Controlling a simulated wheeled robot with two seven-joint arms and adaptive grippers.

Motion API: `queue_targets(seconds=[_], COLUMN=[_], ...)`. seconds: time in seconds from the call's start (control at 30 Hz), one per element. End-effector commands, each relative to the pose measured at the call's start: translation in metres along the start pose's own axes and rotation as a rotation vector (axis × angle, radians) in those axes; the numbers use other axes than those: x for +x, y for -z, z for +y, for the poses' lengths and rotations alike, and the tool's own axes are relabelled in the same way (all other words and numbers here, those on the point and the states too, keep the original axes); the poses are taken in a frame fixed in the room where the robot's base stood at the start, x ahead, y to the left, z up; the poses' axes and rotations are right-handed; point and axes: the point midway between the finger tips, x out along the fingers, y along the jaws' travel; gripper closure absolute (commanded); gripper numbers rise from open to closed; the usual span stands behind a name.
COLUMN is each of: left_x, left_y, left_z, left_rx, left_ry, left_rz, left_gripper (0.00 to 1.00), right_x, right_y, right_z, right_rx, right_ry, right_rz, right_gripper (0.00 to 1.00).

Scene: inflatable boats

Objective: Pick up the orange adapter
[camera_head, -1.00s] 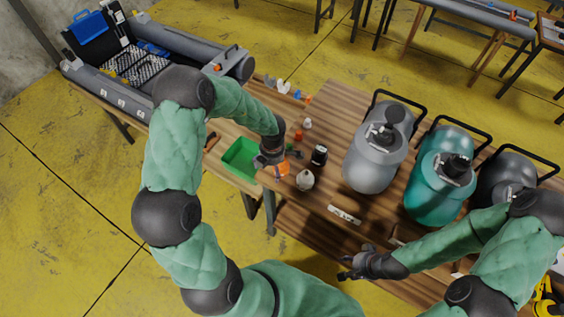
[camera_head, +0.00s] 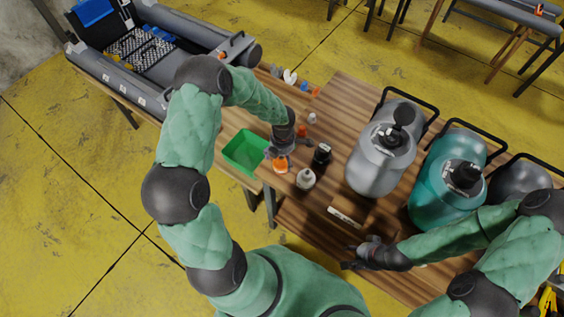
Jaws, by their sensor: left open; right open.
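An orange object (camera_head: 280,166), which looks like the orange adapter, sits near the left edge of the wooden table (camera_head: 335,110). My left gripper (camera_head: 279,154) is open right over it, pointing down, and partly hides it. I cannot tell whether the fingers touch it. Smaller orange pieces (camera_head: 302,131) stand just behind the gripper. My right gripper (camera_head: 352,256) is open and empty near the table's front edge, far from the orange object.
A green bin (camera_head: 243,152) is left of the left gripper. A white bottle (camera_head: 306,179) and a black bottle (camera_head: 322,155) stand close on its right. Large grey (camera_head: 375,165) and teal (camera_head: 440,200) tanks fill the right side. Small fittings (camera_head: 290,77) line the back.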

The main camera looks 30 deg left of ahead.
Motion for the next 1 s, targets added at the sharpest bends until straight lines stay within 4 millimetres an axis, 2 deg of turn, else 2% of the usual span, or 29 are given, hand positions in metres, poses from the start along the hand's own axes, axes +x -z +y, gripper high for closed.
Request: queue_targets(seconds=[0.17,0.4,0.67,0.7,0.9,1.0], left_x=[0.014,0.047,0.051,0.051,0.051,0.051], left_y=[-0.001,-0.002,-0.002,-0.002,-0.002,-0.002], left_z=[0.0,0.0,0.0,0.0,0.0,0.0], left_rx=[0.0,0.001,0.0,0.0,0.001,0.001], left_ry=[0.001,0.0,0.0,0.0,0.0,0.0], left_rz=[0.001,-0.001,-0.002,-0.001,-0.001,-0.001], left_gripper=[0.08,0.08,0.08,0.11,0.68,0.7], right_x=[0.006,0.018,0.018,0.018,0.018,0.018], right_y=[0.0,0.001,0.001,0.001,0.001,0.001], right_z=[0.002,0.006,0.006,0.006,0.006,0.006], right_rx=[0.0,0.0,0.0,0.0,0.0,0.0], right_ry=[0.0,0.0,0.0,0.0,0.0,0.0], right_rz=[0.0,0.0,0.0,0.0,0.0,0.0], right_gripper=[0.51,0.51,0.51,0.51,0.51,0.51])
